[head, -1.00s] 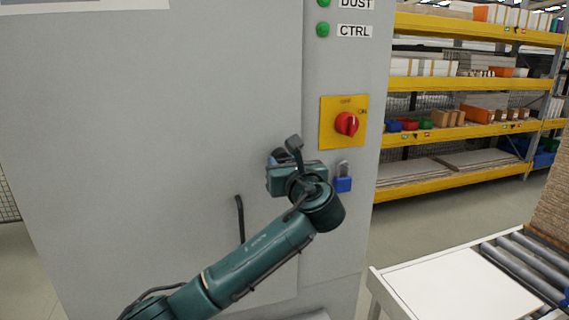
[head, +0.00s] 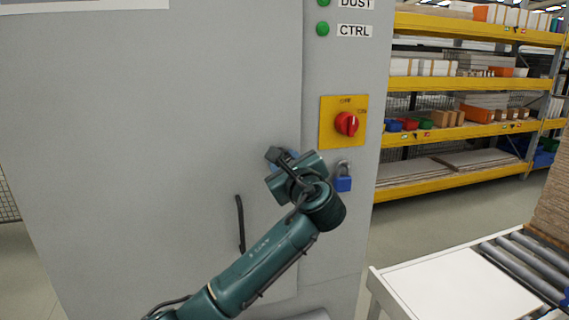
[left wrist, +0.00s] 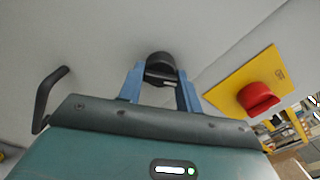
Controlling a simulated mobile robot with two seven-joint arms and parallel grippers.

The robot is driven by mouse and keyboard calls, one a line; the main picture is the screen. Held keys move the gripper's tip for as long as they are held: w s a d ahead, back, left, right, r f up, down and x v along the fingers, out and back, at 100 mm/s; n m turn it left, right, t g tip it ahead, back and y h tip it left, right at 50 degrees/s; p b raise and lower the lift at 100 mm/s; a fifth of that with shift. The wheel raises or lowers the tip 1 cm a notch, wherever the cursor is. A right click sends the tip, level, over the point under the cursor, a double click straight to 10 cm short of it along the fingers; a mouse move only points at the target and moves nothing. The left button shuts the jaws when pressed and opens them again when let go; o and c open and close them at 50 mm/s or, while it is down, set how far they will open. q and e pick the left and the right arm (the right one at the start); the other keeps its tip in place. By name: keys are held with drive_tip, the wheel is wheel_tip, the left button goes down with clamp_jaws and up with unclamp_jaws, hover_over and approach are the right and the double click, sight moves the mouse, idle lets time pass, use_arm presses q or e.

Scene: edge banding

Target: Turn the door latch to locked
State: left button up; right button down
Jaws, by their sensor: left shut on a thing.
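The door latch (left wrist: 160,62) is a small black knob on the grey cabinet door (head: 150,140). In the left wrist view it sits between the blue fingertips of my left gripper (left wrist: 160,84), which is shut on it. In the head view my left gripper (head: 286,157) is at the door's right side, its body tilted and hiding most of the latch. I cannot read the latch's exact angle or any lock mark. My right gripper is not in view.
A red rotary switch (head: 346,123) on a yellow plate (head: 327,138) and a blue padlock (head: 342,184) are close right of the gripper. A black door handle (head: 240,222) is below left. A white-topped roller table (head: 460,290) stands at lower right; yellow shelves (head: 450,132) are behind.

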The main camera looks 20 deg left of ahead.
use_arm(q)
drive_tip(key=n+b, duration=0.3)
drive_tip(key=n, duration=0.9)
drive_tip(key=shift+n+b, duration=0.3)
drive_tip(key=shift+b, duration=0.05)
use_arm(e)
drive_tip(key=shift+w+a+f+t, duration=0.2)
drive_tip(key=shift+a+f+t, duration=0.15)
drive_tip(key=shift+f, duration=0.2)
use_arm(q)
drive_tip(key=shift+r, duration=0.1)
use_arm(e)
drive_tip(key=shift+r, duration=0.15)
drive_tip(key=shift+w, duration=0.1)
use_arm(q)
drive_tip(key=o, duration=1)
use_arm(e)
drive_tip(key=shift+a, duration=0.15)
use_arm(q)
drive_tip(key=shift+d, duration=0.1)
